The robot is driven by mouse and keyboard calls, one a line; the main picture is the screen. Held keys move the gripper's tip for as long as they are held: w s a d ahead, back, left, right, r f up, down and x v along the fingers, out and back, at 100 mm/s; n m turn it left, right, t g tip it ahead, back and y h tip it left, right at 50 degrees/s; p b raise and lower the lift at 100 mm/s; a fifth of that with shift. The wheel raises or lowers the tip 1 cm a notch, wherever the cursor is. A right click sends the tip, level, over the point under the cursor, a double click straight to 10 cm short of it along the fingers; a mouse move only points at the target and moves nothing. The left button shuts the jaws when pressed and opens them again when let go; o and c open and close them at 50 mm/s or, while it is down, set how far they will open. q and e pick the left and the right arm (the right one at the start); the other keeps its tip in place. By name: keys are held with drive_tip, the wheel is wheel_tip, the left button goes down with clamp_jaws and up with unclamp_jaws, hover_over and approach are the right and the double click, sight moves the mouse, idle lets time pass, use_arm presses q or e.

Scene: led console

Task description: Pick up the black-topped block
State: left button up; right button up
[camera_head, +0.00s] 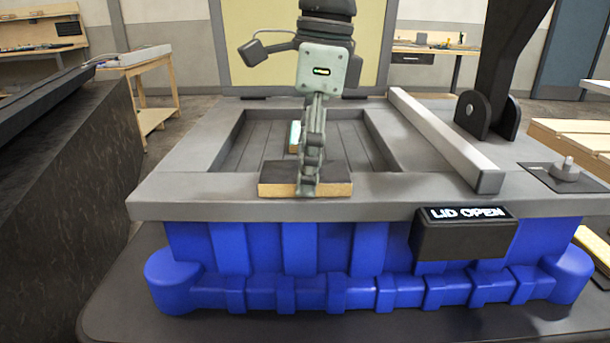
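A dark-topped block (275,189) with light wooden sides shows at the front rim of the grey frame (400,189). I cannot tell whether it rests there or is held just above. One of my grippers (309,175) comes down from the top middle, seen edge-on. Its near finger covers part of the block's top and front face; the far finger is hidden. Whether it is open or closed on the block is unclear, as is which arm it belongs to. A second block with a pale teal top (295,134) lies in the recess, partly hidden behind the gripper.
The frame tops a blue ribbed base (330,250). The slatted recess (350,140) is mostly bare. A grey bar (440,135) and black hinged arm (495,70) stand at the right, near a knob (566,170). A sign (465,233) reads "LID OPEN".

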drive_tip(key=c, duration=1.2)
drive_tip(key=shift+c, duration=0.4)
drive_tip(key=shift+r, duration=0.15)
